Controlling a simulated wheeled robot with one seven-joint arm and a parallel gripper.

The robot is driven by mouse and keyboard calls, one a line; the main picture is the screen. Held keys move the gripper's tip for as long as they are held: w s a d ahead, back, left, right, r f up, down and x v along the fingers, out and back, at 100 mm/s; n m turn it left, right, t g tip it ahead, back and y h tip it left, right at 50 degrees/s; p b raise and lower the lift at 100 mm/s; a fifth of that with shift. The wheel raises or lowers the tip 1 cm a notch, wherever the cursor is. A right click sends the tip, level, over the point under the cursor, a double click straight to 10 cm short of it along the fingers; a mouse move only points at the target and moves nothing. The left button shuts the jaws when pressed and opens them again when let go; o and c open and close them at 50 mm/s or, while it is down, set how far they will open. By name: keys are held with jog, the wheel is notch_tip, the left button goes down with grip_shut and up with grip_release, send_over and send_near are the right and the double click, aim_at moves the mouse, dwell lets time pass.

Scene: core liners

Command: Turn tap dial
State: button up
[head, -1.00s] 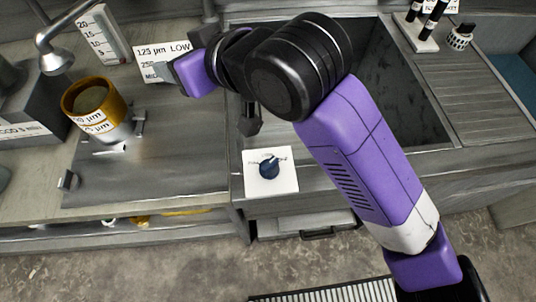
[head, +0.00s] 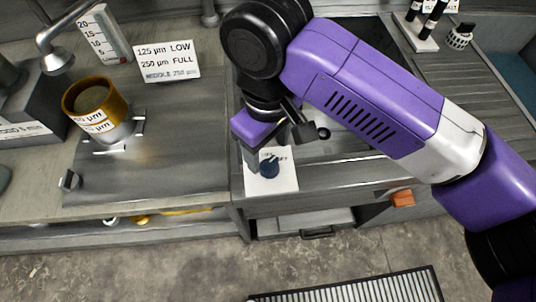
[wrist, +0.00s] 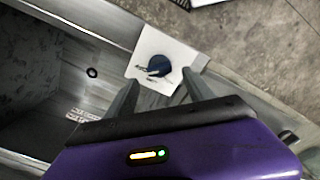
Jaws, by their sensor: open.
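The tap dial (head: 269,168) is a dark blue round knob with a pointer. It sits on a white labelled plate (head: 285,181) on the front of the sink unit. In the wrist view the dial (wrist: 159,65) shows just beyond my gripper (wrist: 158,88). Its two fingers are spread, one on each side of the lower part of the plate, with nothing between them that I can see held. In the head view my gripper (head: 252,158) is by the left edge of the plate, its fingers partly hidden by its purple body. I cannot tell whether a finger touches the dial.
The sink basin (wrist: 40,70) lies beside the dial. A sign (head: 166,62) reading "125 µm LOW, 250 µm FULL" stands behind an orange-rimmed sieve cup (head: 90,97) on the left counter. A tap head (head: 55,60) hangs above that counter. An orange block (head: 402,198) shows at lower right.

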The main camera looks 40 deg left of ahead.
aim_at(268, 161)
jog(key=shift+f, duration=2.1)
jog(key=shift+c, duration=0.4)
grip_shut()
jog(key=shift+r+n+p, duration=0.1)
jog(key=shift+n+p, duration=0.2)
jog(key=shift+p, duration=0.05)
jog(key=n+p, duration=0.1)
jog(key=n, duration=0.2)
jog(key=shift+p, duration=0.3)
jog(key=n+p, duration=0.1)
jog(key=n, duration=0.4)
jog(key=shift+s+n, duration=0.1)
jog(key=shift+n, duration=0.6)
